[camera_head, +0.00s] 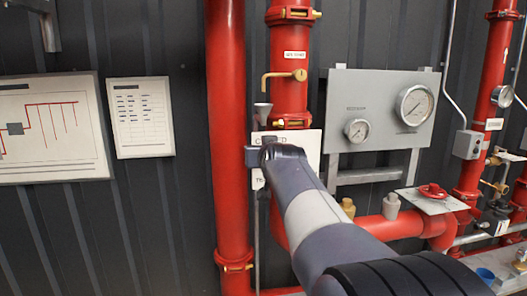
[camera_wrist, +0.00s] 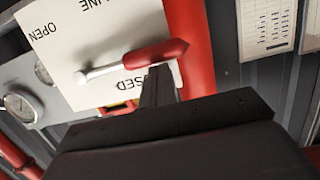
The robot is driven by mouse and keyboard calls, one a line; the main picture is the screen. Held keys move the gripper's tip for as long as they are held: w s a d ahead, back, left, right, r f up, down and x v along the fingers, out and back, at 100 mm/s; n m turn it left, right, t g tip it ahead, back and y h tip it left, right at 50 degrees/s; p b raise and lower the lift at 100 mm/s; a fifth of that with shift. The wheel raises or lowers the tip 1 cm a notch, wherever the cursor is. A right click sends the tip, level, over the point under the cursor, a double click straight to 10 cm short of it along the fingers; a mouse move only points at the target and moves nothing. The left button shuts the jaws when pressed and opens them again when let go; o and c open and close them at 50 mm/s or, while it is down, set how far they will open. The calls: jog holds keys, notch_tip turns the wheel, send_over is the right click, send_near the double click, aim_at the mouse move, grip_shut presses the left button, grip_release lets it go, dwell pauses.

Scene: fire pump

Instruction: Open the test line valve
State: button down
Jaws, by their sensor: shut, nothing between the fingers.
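The test line valve's lever shows in the wrist view, with a red grip (camera_wrist: 160,54) and a pale metal shank (camera_wrist: 100,71). It lies across a white sign (camera_wrist: 105,30) whose upside-down words include OPEN, LINE and a partly covered CLOSED. The red grip lies beside the word CLOSED. My gripper (camera_wrist: 158,72) is shut and empty, its tips right at the grip; I cannot tell whether they touch. In the head view my gripper (camera_head: 266,148) is in front of the white sign (camera_head: 309,146), and my arm hides the lever.
A vertical red pipe (camera_head: 226,140) stands just left of the sign. A grey gauge panel (camera_head: 378,90) is to its right, above a horizontal red pipe (camera_head: 385,229). A small brass lever (camera_head: 281,75) is above. Wall charts (camera_head: 140,117) hang at left.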

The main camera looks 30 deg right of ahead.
jog(key=shift+f, duration=0.15)
jog(key=shift+f+n+b, duration=0.2)
jog(key=shift+n+b, duration=0.1)
